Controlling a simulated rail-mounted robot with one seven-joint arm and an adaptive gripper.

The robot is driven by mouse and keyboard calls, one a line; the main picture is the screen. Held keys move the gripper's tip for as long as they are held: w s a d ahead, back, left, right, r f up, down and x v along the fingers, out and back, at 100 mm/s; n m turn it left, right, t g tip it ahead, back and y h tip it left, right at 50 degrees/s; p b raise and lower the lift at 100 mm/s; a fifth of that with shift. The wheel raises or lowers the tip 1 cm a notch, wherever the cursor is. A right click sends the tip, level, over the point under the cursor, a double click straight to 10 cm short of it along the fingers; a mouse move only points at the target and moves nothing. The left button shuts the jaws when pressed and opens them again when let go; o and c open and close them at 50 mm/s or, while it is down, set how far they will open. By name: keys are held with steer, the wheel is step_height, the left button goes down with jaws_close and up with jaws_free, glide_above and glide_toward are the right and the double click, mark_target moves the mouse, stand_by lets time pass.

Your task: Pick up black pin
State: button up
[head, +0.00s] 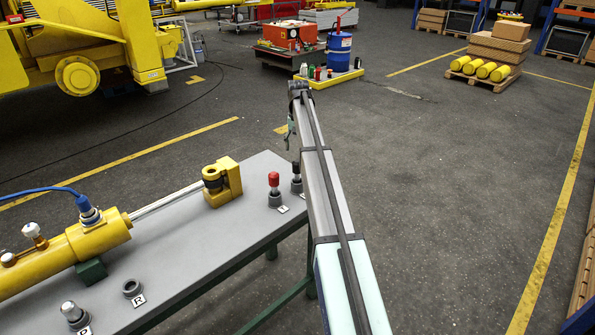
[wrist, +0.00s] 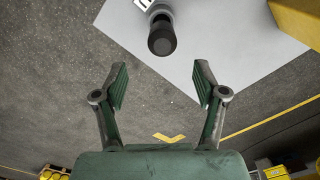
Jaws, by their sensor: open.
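The black pin (head: 296,170) stands upright near the right end of the grey bench, partly hidden behind my arm in the head view. In the wrist view the black pin (wrist: 161,38) is seen near the top middle, its dark round head toward the camera. My gripper (wrist: 160,85) is open and empty, its two green-padded fingers spread apart. The pin lies beyond the fingertips, roughly centred between them, with no contact visible. In the head view my gripper is mostly hidden behind my arm.
A red-topped pin (head: 274,188) stands close left of the black pin. A yellow cylinder (head: 100,237) with a rod and yellow end block (head: 226,184) lies along the grey bench (head: 190,255). A grey pin (head: 72,314) and a ring (head: 132,288) sit at the front.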

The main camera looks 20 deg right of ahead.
mark_target(297, 169)
step_height(297, 169, down, 6)
steer(key=shift+f+p, duration=0.2)
steer(key=shift+p, duration=0.55)
steer(key=shift+a+f+p, duration=0.15)
steer(key=shift+f+p, duration=1)
steer(key=shift+f, duration=1.45)
jaws_close()
